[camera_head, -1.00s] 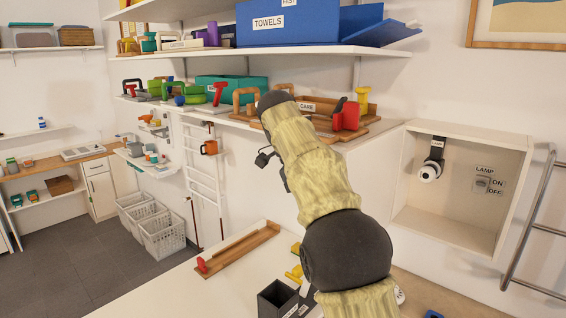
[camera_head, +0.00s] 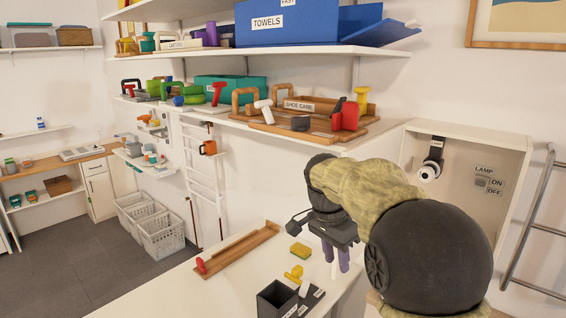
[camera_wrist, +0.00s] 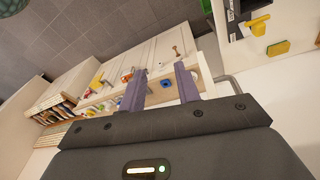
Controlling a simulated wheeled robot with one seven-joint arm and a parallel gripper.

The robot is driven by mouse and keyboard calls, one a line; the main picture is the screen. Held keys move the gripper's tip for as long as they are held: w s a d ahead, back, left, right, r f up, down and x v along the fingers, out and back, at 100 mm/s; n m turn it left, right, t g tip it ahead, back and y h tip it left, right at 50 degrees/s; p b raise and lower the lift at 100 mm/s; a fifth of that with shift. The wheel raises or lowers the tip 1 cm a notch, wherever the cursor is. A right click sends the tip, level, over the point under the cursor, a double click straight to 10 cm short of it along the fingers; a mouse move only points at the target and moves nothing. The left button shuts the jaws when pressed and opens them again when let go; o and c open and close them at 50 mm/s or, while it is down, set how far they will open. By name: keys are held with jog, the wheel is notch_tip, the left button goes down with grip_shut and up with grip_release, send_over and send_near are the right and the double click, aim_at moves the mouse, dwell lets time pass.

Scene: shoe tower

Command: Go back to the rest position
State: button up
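My arm is folded at the right of the head view. My gripper (camera_head: 336,256) points down above the white counter (camera_head: 225,290), to the right of a yellow-green sponge (camera_head: 300,250). In the wrist view its two purple fingers (camera_wrist: 161,88) stand apart with nothing between them, so it is open and empty. Whether anything touches the fingertips from below is not visible, but no contact shows.
A shelf with a shoe care tray (camera_head: 300,105) is above and behind my gripper. A dark box (camera_head: 276,300) and a yellow item (camera_head: 293,275) stand on the counter. A lamp niche (camera_head: 465,135) is at the right. Free counter lies between the wooden tray (camera_head: 240,248) and the box.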

jog(key=s+d+f+n+t+y, duration=0.1)
jog(key=s+f+n, duration=0.4)
jog(key=s+f, duration=0.2)
jog(key=s+d+f+n+t+y, duration=0.1)
jog(key=s+d+f+n, duration=0.1)
jog(key=s+f+n, duration=0.4)
jog(key=s+f, duration=0.2)
jog(key=s, duration=0.3)
jog(key=shift+d+f, duration=0.25)
jog(key=shift+d, duration=0.05)
jog(key=shift+a, duration=0.15)
